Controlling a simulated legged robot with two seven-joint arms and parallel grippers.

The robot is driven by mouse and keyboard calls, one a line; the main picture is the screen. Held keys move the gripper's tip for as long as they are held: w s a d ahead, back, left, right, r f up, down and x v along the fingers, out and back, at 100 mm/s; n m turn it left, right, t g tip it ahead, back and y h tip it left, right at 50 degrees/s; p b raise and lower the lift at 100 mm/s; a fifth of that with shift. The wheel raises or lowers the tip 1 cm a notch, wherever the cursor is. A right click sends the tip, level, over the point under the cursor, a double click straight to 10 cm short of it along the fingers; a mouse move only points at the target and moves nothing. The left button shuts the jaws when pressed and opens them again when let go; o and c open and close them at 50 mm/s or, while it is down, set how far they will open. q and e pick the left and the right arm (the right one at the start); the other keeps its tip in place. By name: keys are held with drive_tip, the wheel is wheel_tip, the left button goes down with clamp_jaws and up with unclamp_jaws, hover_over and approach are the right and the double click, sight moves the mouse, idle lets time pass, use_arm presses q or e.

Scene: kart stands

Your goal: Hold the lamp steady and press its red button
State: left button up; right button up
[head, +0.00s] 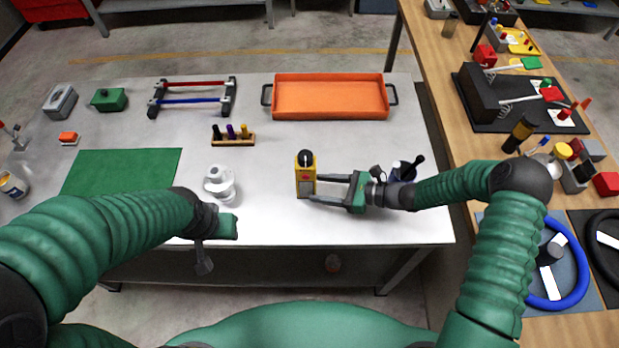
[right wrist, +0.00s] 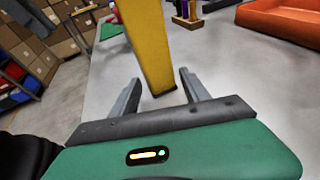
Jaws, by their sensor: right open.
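The lamp (head: 305,172) appears to be the yellow upright box with a black top, standing on the grey table. A small reddish mark, possibly the button, shows on its front, too small to tell. My right gripper (head: 315,188) is open at the lamp's right side, its fingertips close to it; contact cannot be told. In the right wrist view, the yellow lamp body (right wrist: 148,45) stands just beyond and between the open fingertips (right wrist: 159,80). My left gripper (head: 205,258) is near the table's front edge, left of the lamp; its fingers are mostly hidden.
A white round-topped object (head: 220,184) stands between my left gripper and the lamp. A dark cup (head: 402,172) with tools is behind my right wrist. A pen holder (head: 233,141) and orange tray (head: 331,97) lie farther back. The green mat (head: 120,172) is at left.

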sight(311, 188)
drive_tip(key=x, duration=0.4)
drive_tip(key=shift+s+a+r+b, duration=0.2)
drive_tip(key=shift+s+a+b, duration=0.05)
drive_tip(key=shift+a+b, duration=0.1)
drive_tip(key=shift+d, duration=0.55)
drive_tip(key=shift+c, duration=0.2)
drive_tip(key=shift+d, duration=0.1)
drive_tip(key=shift+c, duration=2.5)
use_arm(q)
drive_tip(key=shift+s+a+f, duration=0.1)
drive_tip(key=shift+a+f, duration=0.35)
drive_tip(key=shift+f, duration=0.1)
use_arm(e)
drive_tip(key=shift+a, duration=0.3)
drive_tip(key=c, duration=0.5)
use_arm(q)
drive_tip(key=shift+a, duration=0.1)
drive_tip(key=shift+c, duration=0.7)
use_arm(e)
drive_tip(key=shift+c, duration=0.4)
use_arm(q)
drive_tip(key=c, duration=0.5)
use_arm(e)
drive_tip(key=shift+a, duration=0.1)
use_arm(q)
clamp_jaws()
drive_tip(key=shift+d, duration=0.2)
use_arm(e)
drive_tip(key=shift+d, duration=0.25)
